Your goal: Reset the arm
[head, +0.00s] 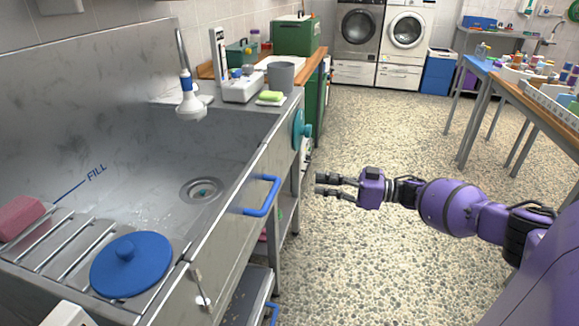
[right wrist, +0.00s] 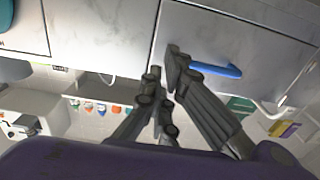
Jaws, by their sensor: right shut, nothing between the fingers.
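My right gripper (head: 325,187) is in the middle of the head view, at the end of my purple arm. It points left toward the front of the steel sink and hangs over the open floor. In the right wrist view its dark fingers (right wrist: 165,85) are close together with nothing between them. A blue handle (head: 263,196) on the sink front lies to the left of the gripper, apart from it. The handle also shows in the right wrist view (right wrist: 217,69). My left gripper is not in view.
The steel sink (head: 125,130) fills the left, with a blue lid (head: 131,264) and a pink sponge (head: 18,217) at its front. Tables (head: 557,107) stand at the right. The speckled floor (head: 390,130) between is clear.

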